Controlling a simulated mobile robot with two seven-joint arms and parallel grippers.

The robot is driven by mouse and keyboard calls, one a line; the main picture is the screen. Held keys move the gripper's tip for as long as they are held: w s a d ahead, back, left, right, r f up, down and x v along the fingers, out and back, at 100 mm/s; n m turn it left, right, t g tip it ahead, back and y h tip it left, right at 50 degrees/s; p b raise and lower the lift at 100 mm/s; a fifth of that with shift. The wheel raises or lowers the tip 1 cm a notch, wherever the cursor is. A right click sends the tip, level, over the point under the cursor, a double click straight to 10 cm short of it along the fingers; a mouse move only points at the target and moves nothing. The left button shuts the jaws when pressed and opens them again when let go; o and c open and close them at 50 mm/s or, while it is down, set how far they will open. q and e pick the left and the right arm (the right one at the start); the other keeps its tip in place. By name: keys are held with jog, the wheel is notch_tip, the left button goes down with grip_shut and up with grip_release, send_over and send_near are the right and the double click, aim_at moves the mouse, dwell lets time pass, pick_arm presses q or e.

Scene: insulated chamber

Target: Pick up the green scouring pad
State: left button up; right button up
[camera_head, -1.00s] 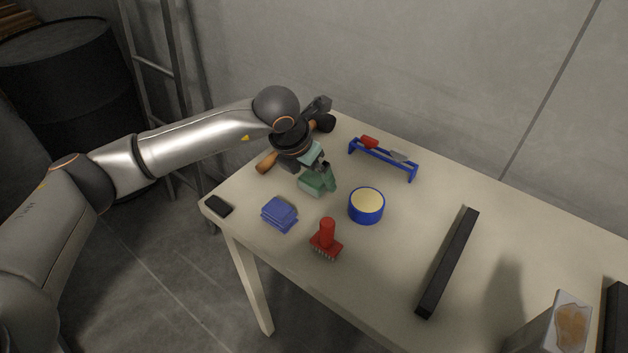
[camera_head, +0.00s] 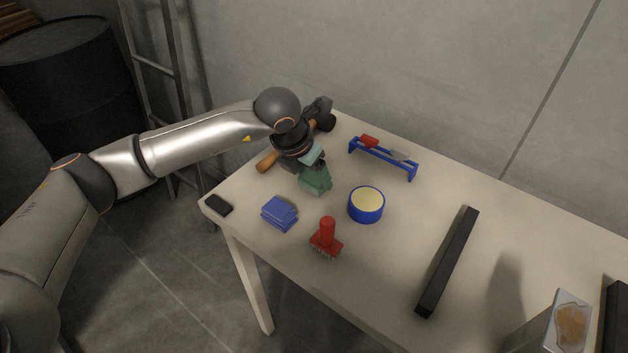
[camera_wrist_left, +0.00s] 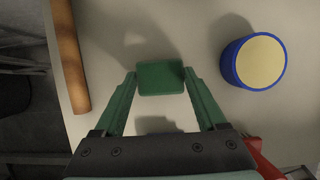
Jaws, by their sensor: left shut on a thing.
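The green scouring pad (camera_head: 316,186) is at the left part of the table, between the blue pads and the rack. My left gripper (camera_head: 318,176) points down at it from above and is shut on it. In the left wrist view the pad (camera_wrist_left: 160,77) sits between the two green fingertips (camera_wrist_left: 160,74), which touch its sides. I cannot tell whether the pad is clear of the table top. My right gripper is in neither view.
On the table (camera_head: 385,275) are a blue tub (camera_head: 366,205), blue pads (camera_head: 279,214), a red brush (camera_head: 326,238), a blue rack (camera_head: 383,161), a wooden handle (camera_head: 267,161) and a long black bar (camera_head: 447,262). The tub stands close to the pad's right.

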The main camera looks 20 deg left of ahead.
aim_at(312, 179)
pick_arm(q)
jog(key=shift+r, duration=0.55)
notch_tip(312, 179, up, 3)
jog(key=shift+s+f, duration=0.1)
jog(key=shift+f, duration=0.1)
jog(key=s+r, duration=0.4)
jog(key=s, duration=0.3)
jog(key=s+d+r+b, duration=0.1)
jog(key=s+r, duration=0.4)
jog(key=s, duration=0.1)
jog(key=shift+s+r, duration=0.15)
jog(key=shift+s, duration=0.25)
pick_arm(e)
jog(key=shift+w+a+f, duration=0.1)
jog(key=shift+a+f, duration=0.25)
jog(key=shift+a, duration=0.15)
pick_arm(q)
jog(key=o, duration=0.7)
jog(key=c, duration=0.6)
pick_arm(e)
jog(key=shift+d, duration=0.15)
